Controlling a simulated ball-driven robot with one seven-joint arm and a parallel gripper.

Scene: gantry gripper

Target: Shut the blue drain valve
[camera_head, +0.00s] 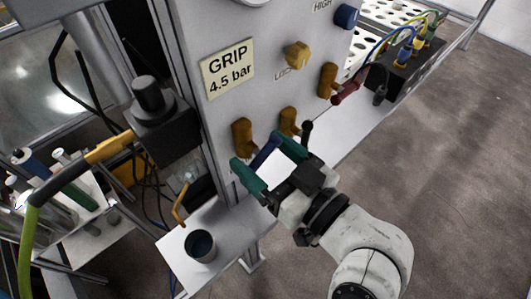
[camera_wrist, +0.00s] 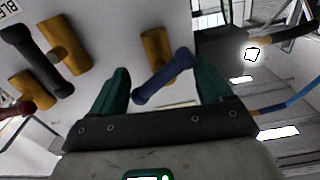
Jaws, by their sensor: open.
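The blue drain valve handle (camera_head: 265,152) is a short bar on a brass body (camera_head: 241,136), low on the grey panel. In the wrist view the blue handle (camera_wrist: 163,78) slants from lower left to upper right, in front of its brass body (camera_wrist: 156,46). My gripper (camera_head: 262,156) has green fingers and is open. The handle shows between the fingers in both views, with its lower left end close to the left finger in the wrist view (camera_wrist: 163,90). I cannot tell whether either finger touches it.
Right of the blue valve are a black-handled valve (camera_head: 307,131) and a red-handled valve (camera_head: 347,92). A brass knob (camera_head: 297,55) and a blue knob (camera_head: 346,16) sit higher. A dark cup (camera_head: 201,246) stands on the ledge (camera_head: 171,248) below. A black cylinder unit (camera_head: 160,125) is left.

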